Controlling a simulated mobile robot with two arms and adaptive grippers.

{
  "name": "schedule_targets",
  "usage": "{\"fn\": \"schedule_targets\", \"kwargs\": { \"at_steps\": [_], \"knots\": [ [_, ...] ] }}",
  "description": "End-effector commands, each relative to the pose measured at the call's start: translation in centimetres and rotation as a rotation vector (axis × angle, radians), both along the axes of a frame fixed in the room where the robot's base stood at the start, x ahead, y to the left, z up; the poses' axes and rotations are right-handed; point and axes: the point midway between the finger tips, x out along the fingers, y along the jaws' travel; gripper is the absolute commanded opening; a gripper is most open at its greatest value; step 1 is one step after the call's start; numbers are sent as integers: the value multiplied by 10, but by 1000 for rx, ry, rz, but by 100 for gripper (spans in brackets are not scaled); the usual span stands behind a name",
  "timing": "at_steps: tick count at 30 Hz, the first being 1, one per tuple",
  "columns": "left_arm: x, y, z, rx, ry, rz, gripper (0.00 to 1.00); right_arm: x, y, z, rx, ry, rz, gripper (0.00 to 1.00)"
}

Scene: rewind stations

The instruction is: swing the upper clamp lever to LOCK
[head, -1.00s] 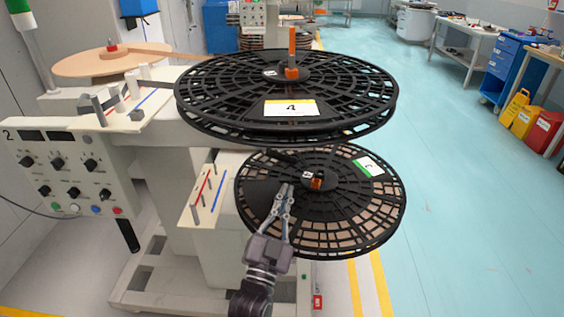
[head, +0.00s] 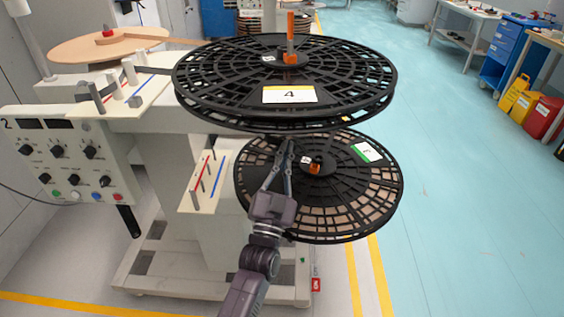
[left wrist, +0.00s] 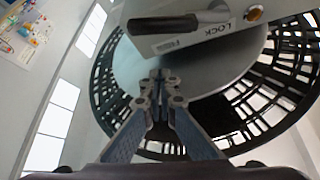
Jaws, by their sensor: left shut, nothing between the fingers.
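My left gripper (head: 287,146) is shut and empty. Its fingertips are over the lower reel (head: 370,205) and near the front underside of the upper reel (head: 215,110), which carries a label "4". In the left wrist view my fingertips (left wrist: 160,76) are together, just below a pale block (left wrist: 200,38) marked LOCK. A dark lever handle (left wrist: 165,24) lies along that block, apart from the fingertips in the picture. This block is hidden in the head view. An orange lever (head: 290,35) stands upright on the upper reel's hub. My right gripper is not in view.
The upper reel overhangs close above my left fingers. The lower reel has a small orange hub piece (head: 314,168). A control panel (head: 65,155) with knobs is at left. A small post bracket (head: 205,185) stands left of the lower reel. Floor at right is open.

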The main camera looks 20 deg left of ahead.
Motion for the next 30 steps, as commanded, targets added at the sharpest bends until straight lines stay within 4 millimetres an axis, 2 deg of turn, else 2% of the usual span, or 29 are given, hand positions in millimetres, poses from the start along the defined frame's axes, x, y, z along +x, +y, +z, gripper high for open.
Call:
{"fn": "schedule_targets", "kwargs": {
  "at_steps": [1,6,7,9,15,30],
  "knots": [
    [10,1,9,0,-2,0,0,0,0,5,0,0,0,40],
    [40,4,25,0,-1,0,0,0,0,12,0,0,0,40],
    [41,5,18,2,5,1,0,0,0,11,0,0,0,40],
    [41,10,3,4,7,1,0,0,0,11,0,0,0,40],
    [42,17,-13,1,3,1,0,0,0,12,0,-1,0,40],
    [42,19,-17,3,2,1,0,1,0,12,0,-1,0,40]
  ]
}}
